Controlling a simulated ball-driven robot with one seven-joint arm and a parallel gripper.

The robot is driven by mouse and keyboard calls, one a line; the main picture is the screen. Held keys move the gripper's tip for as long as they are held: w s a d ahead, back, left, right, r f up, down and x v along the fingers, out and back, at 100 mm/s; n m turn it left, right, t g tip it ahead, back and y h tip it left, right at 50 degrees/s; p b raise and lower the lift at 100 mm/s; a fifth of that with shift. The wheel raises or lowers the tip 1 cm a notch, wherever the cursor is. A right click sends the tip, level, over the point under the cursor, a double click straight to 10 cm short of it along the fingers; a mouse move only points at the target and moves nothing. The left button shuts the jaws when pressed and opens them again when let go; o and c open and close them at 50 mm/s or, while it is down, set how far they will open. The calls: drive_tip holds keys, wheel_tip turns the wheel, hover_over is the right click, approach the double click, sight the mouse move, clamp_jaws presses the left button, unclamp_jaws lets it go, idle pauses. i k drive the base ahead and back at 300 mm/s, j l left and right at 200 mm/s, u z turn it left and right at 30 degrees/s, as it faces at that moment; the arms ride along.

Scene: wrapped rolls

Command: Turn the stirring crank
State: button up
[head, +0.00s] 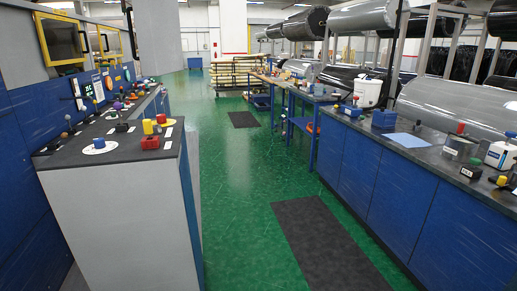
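No part that I can clearly make out as a stirring crank shows in the head view. A white bucket (367,93) stands on the right bench; whether it carries a handle or crank is too small to tell. Nearer on that bench is a low grey can (457,148) with a small red knob (460,128) at it; how the two are joined is unclear. My gripper is not in view.
A green floor aisle (235,190) runs between the left counter (105,154) and the blue-fronted right bench (440,167). Dark mats (330,245) lie flat on it. Large wrapped rolls (460,103) lie behind the right bench. A blue-legged table (314,97) stands farther back.

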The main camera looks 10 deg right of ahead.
sight(460, 130)
drive_tip(key=i+z, duration=0.2)
drive_tip(key=i, duration=0.25)
drive_tip(key=i+j+z, duration=0.2)
drive_tip(key=i, duration=0.3)
drive_tip(key=i+j+z, duration=0.15)
drive_tip(key=i, duration=0.3)
drive_tip(key=i+z, duration=0.35)
drive_tip(key=z, duration=0.15)
drive_tip(key=i+j+z, duration=0.3)
drive_tip(key=z, duration=0.15)
drive_tip(key=i+j+z, duration=0.3)
drive_tip(key=z, duration=0.2)
